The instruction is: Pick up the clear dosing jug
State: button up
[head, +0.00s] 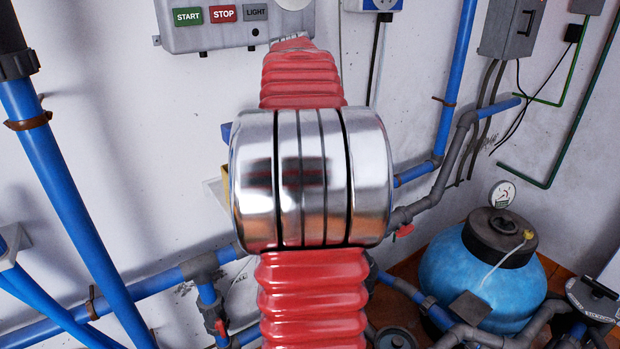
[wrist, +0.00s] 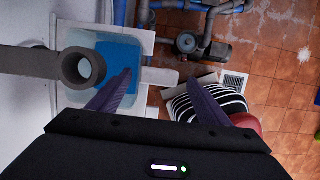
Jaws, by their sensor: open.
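A striped item (wrist: 212,102) is near the right finger. The head view shows a blue tank (head: 480,275), wall pipes (head: 75,205) and a control box (head: 225,27).

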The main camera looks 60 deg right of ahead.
jog(key=x, duration=0.4)
jog(key=shift+s+f, duration=0.1)
dwell(0.4)
jog(key=c, duration=1.7)
